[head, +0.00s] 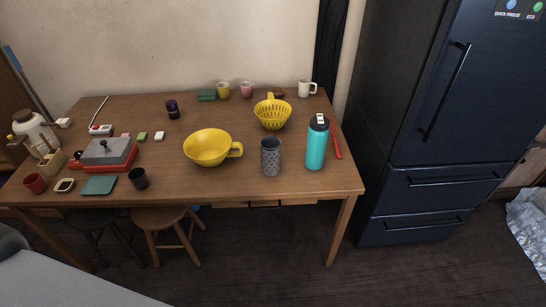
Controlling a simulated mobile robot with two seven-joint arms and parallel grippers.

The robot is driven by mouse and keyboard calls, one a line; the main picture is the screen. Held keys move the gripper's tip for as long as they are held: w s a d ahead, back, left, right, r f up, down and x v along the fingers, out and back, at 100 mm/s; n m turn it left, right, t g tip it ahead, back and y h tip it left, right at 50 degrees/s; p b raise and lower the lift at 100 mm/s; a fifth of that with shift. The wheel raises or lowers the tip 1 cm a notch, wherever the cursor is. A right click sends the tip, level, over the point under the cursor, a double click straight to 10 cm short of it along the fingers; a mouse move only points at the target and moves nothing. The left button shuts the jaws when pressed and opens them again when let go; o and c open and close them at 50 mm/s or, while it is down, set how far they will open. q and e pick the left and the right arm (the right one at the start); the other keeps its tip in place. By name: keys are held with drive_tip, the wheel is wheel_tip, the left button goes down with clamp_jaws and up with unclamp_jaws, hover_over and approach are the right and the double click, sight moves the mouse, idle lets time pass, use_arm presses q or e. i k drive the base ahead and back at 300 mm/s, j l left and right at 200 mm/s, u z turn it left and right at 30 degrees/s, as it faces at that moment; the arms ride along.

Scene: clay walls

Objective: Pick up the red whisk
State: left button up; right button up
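A thin red utensil (336,143), which looks like the red whisk, lies on the right part of the wooden table (220,187) near its right edge. It is just right of a turquoise bottle (316,148) with a dark lid, which stands close beside it. Its lower end is slim and red; its upper part is dark or too small to make out. Neither of my grippers is in view.
A grey patterned cup (270,157), a yellow bowl (208,148) and a yellow colander (272,113) stand left of the bottle. A white mug (306,89) is at the back. A dark blue fridge (430,110) rises right of the table. A stool (165,220) is below.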

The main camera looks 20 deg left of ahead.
sight(336, 141)
drive_tip(key=i+j, duration=0.35)
drive_tip(key=i, duration=0.2)
drive_tip(key=z, duration=1.3)
